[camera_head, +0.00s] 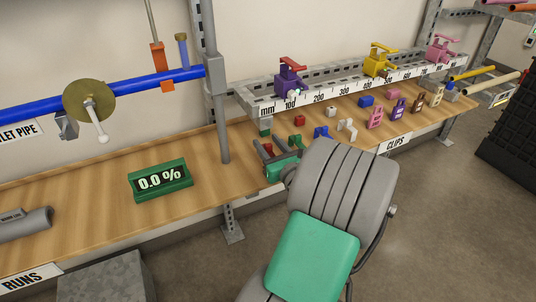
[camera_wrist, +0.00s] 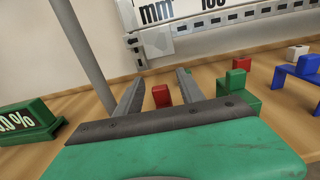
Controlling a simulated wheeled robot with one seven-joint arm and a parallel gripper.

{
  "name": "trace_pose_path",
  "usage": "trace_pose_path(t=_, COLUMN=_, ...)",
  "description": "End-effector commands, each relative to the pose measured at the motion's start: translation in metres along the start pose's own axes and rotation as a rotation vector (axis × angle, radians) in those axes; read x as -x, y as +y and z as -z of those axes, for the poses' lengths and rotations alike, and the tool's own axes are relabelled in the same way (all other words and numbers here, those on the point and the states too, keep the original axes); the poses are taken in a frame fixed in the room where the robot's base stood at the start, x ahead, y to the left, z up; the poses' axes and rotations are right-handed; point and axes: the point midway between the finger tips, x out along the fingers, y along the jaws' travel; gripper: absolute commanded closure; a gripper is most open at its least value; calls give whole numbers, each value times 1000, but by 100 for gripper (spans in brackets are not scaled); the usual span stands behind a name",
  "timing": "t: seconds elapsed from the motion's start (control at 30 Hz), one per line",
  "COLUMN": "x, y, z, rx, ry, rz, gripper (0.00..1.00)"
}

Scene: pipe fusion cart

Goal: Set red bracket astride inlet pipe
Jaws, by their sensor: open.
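The blue inlet pipe (camera_head: 45,108) runs across the upper left of the head view. It carries a brass disc (camera_head: 89,100) and an orange piece (camera_head: 167,85). My gripper (camera_head: 267,141) is open over the bench, right of the grey post. In the wrist view, a small red piece (camera_wrist: 161,95) shows between the open fingers of the gripper (camera_wrist: 159,78); it also shows in the head view (camera_head: 268,148). It seems to be the red bracket, but its lower part is hidden by my gripper. I cannot tell whether the fingers touch it.
A grey post (camera_head: 217,110) stands left of my gripper, with a green display (camera_head: 160,179) reading 0.0 % beyond it. A green bracket (camera_wrist: 243,85) and blue bracket (camera_wrist: 300,70) stand to the right. A ruler rail (camera_head: 330,88) with coloured clamps runs behind. The bench's left part is mostly clear.

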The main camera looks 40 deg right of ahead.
Motion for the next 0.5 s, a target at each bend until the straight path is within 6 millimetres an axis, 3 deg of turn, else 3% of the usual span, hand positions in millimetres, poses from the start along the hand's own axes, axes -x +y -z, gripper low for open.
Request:
trace_pose_path(t=0.17, x=-26, y=1, z=1, rx=4, ry=0, rz=-3, gripper=55)
trace_pose_path(t=0.37, x=-27, y=0, z=1, rx=2, ry=0, rz=1, gripper=55)
trace_pose_path(t=0.5, x=-27, y=-2, z=1, rx=3, ry=1, rz=3, gripper=64)
